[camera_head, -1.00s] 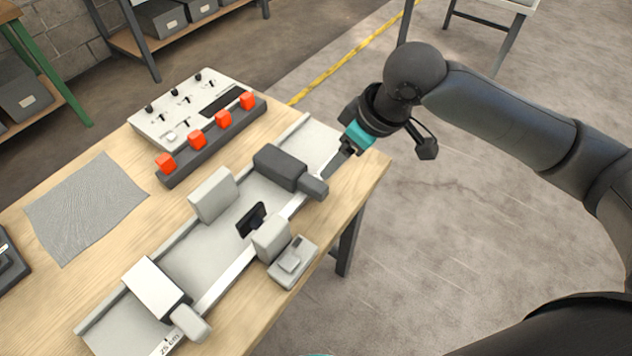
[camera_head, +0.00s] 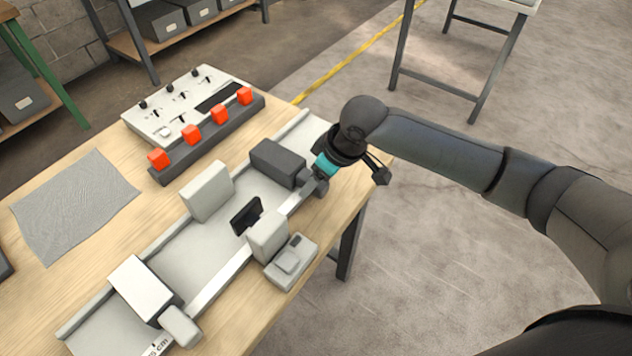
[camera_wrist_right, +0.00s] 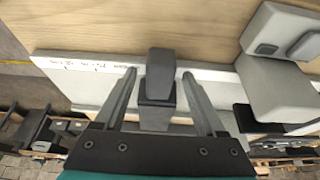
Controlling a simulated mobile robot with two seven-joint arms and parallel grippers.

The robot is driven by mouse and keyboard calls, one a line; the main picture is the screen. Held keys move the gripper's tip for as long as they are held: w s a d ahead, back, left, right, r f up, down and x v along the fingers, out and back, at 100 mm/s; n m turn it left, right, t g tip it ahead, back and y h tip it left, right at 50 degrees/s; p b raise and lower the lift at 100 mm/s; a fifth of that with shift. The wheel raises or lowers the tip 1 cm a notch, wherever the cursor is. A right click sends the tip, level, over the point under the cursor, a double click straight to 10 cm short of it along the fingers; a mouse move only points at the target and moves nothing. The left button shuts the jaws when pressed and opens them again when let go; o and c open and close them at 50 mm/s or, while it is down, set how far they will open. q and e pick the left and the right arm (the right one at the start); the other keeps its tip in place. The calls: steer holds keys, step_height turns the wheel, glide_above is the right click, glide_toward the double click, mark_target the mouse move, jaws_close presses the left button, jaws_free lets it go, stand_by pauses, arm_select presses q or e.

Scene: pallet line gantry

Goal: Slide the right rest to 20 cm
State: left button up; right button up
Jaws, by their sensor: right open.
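The right rest is a dark grey block (camera_head: 277,162) on the pale rail, toward its far right end, with a dark handle at its front side. My right gripper (camera_head: 312,184) is at that handle in the head view and partly hides it. In the right wrist view the dark handle (camera_wrist_right: 158,75) lies between the two fingers of my right gripper (camera_wrist_right: 160,80), with a gap on both sides. The jaws are open. A printed scale (camera_wrist_right: 85,66) runs along the rail edge. My left gripper is not in view.
A white-topped rest (camera_head: 138,287) sits at the rail's near end. Between them stand a pale block (camera_head: 207,191), a small black piece (camera_head: 246,216) and a pale clamp block (camera_head: 268,236). A control panel (camera_head: 165,130) and orange blocks (camera_head: 191,132) are behind.

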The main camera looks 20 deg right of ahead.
steer(key=shift+w+f, duration=0.15)
steer(key=shift+f, duration=0.2)
steer(key=shift+c, duration=0.3)
jaws_close()
stand_by(1.0)
